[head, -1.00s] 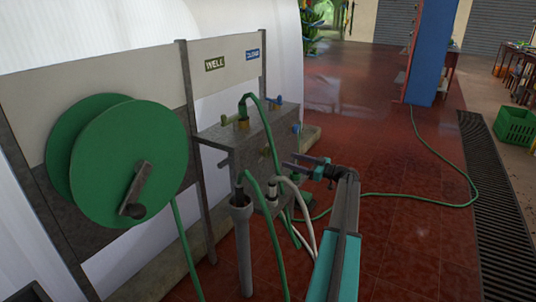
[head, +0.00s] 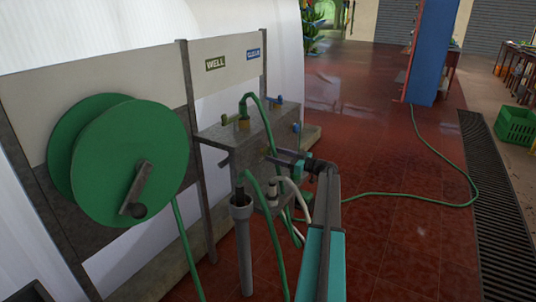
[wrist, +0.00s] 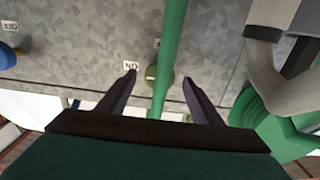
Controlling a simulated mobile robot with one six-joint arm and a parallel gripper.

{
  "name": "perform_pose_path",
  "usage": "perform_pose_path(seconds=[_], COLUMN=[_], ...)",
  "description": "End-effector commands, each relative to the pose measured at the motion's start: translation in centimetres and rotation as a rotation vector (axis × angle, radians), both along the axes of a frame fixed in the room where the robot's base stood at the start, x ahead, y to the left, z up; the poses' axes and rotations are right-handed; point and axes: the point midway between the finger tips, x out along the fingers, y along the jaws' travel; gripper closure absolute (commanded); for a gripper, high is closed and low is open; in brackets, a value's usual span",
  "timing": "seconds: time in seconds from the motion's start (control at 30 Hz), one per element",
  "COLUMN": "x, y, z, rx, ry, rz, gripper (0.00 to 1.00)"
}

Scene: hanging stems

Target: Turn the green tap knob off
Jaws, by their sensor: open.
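The green tap knob (wrist: 151,73) is on the grey metal box (head: 225,140), partly hidden behind a hanging green hose (wrist: 172,45) in the wrist view. An "ON" label (wrist: 131,66) sits beside it, upside down in this view. My gripper (wrist: 160,75) is open and empty, with one finger on each side of the knob and hose. I cannot tell whether the fingers touch either. In the head view my gripper (head: 274,156) is at the box's right face, where the knob is hard to make out.
A blue knob (wrist: 7,55) is at the left of the wrist view. Green hoses and pale pipes (head: 299,205) hang below the box, close to my arm. A green hose reel (head: 115,160) stands left. The red tiled floor (head: 400,160) at right is mostly clear.

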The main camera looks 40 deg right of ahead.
Motion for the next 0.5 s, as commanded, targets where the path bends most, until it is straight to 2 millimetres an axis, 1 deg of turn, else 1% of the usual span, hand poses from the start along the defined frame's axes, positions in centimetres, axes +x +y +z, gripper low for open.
perform_pose_path(seconds=[0.03,0.2,0.33,0.5], x=[0.8,2.9,3.8,4.4], y=[0.2,0.7,0.9,1.0], z=[0.0,0.0,0.0,0.0], rx=[0.0,0.0,0.0,0.0], ry=[0.0,0.0,0.0,0.0], rz=[0.002,0.001,0.0,-0.001], gripper=[0.41,0.41,0.41,0.41])
